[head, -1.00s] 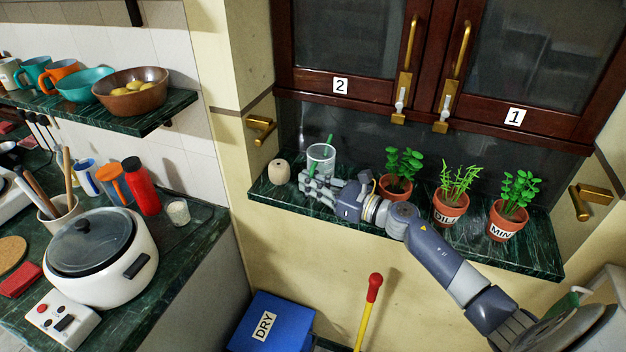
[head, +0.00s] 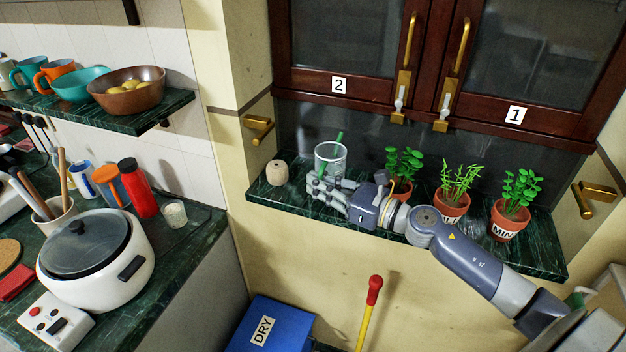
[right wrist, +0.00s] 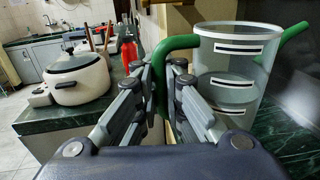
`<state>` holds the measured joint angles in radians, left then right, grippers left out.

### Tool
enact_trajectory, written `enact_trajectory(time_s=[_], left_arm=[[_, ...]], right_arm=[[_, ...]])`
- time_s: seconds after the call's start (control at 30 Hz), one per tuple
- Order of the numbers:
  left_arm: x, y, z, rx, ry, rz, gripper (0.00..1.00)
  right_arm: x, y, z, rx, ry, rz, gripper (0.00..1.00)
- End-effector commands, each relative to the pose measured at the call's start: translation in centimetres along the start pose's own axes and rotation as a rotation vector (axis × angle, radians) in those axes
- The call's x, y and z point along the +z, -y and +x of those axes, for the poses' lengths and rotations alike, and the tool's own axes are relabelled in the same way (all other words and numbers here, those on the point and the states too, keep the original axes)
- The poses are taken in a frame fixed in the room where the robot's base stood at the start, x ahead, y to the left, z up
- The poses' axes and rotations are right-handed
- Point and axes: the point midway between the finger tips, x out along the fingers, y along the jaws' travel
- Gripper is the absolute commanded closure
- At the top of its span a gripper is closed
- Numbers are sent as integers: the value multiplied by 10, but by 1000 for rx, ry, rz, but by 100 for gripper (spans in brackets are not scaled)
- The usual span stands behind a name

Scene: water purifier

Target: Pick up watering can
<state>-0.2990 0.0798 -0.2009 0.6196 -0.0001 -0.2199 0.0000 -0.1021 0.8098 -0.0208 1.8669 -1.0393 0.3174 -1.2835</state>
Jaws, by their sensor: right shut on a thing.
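The watering can (head: 331,154) is a clear cup with a green handle and green spout. It is upright at the left part of the green marble sill, and I cannot tell if its base touches the sill. My right gripper (head: 318,184) is at its near side, with its fingers closed around the green handle. In the right wrist view the handle (right wrist: 162,62) runs down between the fingers, and the clear body (right wrist: 236,62) with black-and-white marks stands just right of them. The fingers hide part of the can's lower body in the head view. My left gripper is not in view.
Potted plants, including one labelled MINT (head: 510,219), stand along the sill (head: 540,250) right of the can, partly behind my arm. Cabinet doors (head: 352,45) rise behind. A blue DRY box (head: 282,322) is below.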

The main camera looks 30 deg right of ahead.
Motion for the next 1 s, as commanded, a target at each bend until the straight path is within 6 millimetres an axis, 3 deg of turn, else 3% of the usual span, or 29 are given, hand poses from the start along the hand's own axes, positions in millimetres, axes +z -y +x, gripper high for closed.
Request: enact_trajectory(time_s=[0.5,1.0], left_arm=[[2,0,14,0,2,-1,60],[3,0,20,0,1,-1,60]], right_arm=[[4,-35,-49,-1,0,0,100],[9,-55,-76,-1,2,-1,100]])
